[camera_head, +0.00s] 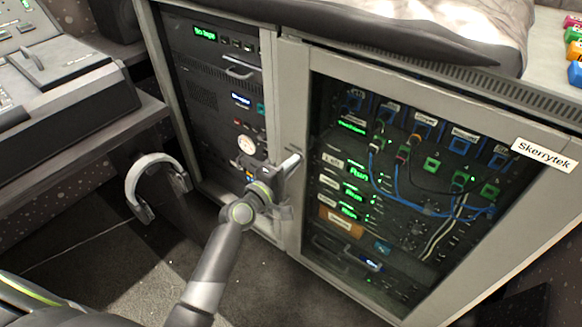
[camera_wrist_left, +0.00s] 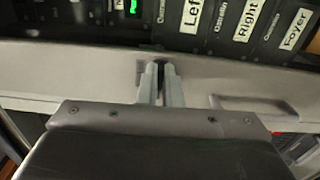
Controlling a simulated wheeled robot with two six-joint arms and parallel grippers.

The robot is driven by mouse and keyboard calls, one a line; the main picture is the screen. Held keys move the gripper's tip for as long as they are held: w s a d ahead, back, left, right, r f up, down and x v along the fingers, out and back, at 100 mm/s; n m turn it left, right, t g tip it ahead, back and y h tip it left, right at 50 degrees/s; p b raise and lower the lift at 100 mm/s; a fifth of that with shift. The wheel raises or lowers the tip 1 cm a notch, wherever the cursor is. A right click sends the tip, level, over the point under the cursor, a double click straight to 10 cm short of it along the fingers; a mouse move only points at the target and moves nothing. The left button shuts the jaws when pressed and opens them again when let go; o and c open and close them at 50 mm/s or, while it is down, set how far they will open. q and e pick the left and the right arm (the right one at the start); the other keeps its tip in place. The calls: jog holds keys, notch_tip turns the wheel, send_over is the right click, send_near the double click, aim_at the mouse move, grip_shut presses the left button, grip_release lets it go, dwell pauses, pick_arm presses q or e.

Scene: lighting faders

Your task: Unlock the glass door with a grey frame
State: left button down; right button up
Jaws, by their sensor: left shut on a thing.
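The glass door (camera_head: 330,160) with a grey frame covers the right bay of the rack cabinet, and lit gear and blue cables show through it. It looks shut. My left gripper (camera_head: 291,163) is at the left upright of its grey frame (camera_head: 291,110), around mid-height. In the left wrist view, the fingers (camera_wrist_left: 162,70) are close together and reach the grey frame (camera_wrist_left: 80,62), shut on a small part there, likely the lock. The fingers hide most of that part, so I cannot tell its position. My right gripper is not in view.
The left bay (camera_head: 200,75) holds dark rack units with a display. Headphones (camera_head: 133,190) hang from a desk (camera_head: 70,120) at the left. A cushion (camera_head: 440,30) lies on the cabinet top. Carpet floor (camera_head: 130,270) lies clear in front.

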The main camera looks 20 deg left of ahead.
pick_arm(q)
jog(key=shift+m, duration=0.3)
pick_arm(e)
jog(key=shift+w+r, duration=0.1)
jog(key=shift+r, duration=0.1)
pick_arm(q)
jog(key=c, duration=1.6)
grip_release()
